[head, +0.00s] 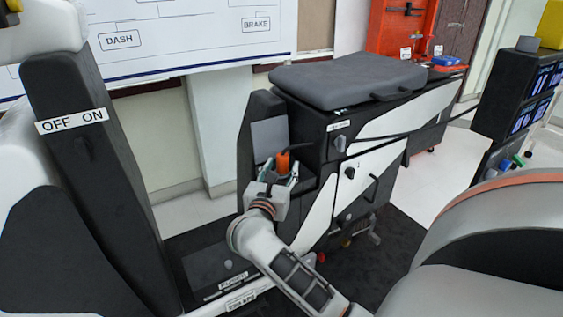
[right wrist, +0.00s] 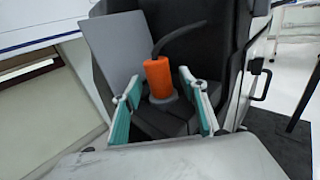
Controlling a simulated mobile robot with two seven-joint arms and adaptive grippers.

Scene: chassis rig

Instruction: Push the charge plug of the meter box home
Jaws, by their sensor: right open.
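The charge plug (head: 283,161) is orange with a dark cable from its top. It stands upright in the recess of the dark meter box (head: 257,118). In the right wrist view the plug (right wrist: 158,78) sits on a grey round base, and whether it is fully seated cannot be told. My right gripper (head: 279,172) is open in front of the plug. Its teal-padded fingers (right wrist: 160,100) stand to either side of the plug, apart from it.
A grey padded seat (head: 345,80) tops the black and white cabinet right of the plug. A dark post with an OFF ON label (head: 72,121) stands at left. A grey flat panel (right wrist: 112,62) rises left of the plug. Dark flooring lies below.

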